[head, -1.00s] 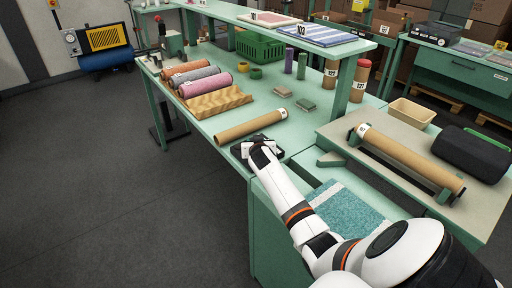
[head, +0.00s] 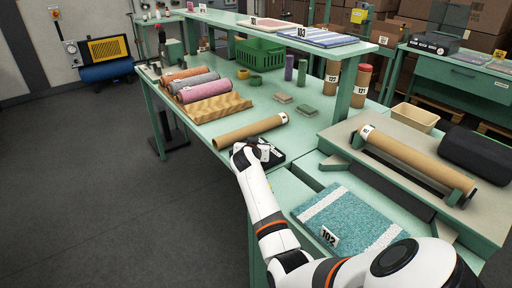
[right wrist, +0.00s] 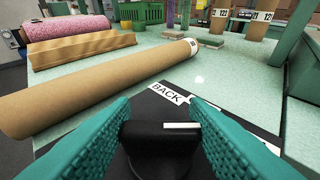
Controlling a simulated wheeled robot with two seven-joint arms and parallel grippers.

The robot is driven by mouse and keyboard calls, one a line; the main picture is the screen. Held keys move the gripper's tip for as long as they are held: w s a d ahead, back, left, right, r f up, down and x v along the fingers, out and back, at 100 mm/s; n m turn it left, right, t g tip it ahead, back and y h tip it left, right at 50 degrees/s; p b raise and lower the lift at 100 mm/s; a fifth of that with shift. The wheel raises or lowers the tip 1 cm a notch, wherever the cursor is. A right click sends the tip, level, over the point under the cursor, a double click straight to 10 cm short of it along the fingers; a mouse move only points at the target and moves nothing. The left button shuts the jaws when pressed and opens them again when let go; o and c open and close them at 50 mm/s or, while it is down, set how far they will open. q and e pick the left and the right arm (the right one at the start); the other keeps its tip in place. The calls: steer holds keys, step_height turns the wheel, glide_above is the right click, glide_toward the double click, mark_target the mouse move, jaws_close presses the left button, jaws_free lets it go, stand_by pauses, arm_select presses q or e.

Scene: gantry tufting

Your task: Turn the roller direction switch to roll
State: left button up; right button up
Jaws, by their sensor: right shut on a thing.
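The roller direction switch is a black plate (right wrist: 160,75) at the table's front edge with a black knob (right wrist: 160,142) on it. In the right wrist view, my right gripper (right wrist: 160,118) has its teal fingers on both sides of the knob and is shut on it. A white mark on the knob lies sideways toward the right finger. A BACK label (right wrist: 166,93) is on the plate beyond the knob. Another white label is mostly hidden behind the right finger. In the head view my right gripper (head: 243,152) covers the plate's left part. My left gripper is not in view.
A cardboard tube (head: 250,128) lies just behind the switch. Rolled textiles (head: 205,88) lie farther left on the table. A teal carpet sample (head: 345,220) lies on the bench below my right arm. A roller stand (head: 410,155) stands to the right.

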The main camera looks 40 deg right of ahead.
steer(key=o, duration=1)
steer(key=shift+a, duration=0.1)
steer(key=v, duration=1.2)
steer(key=shift+b, duration=0.35)
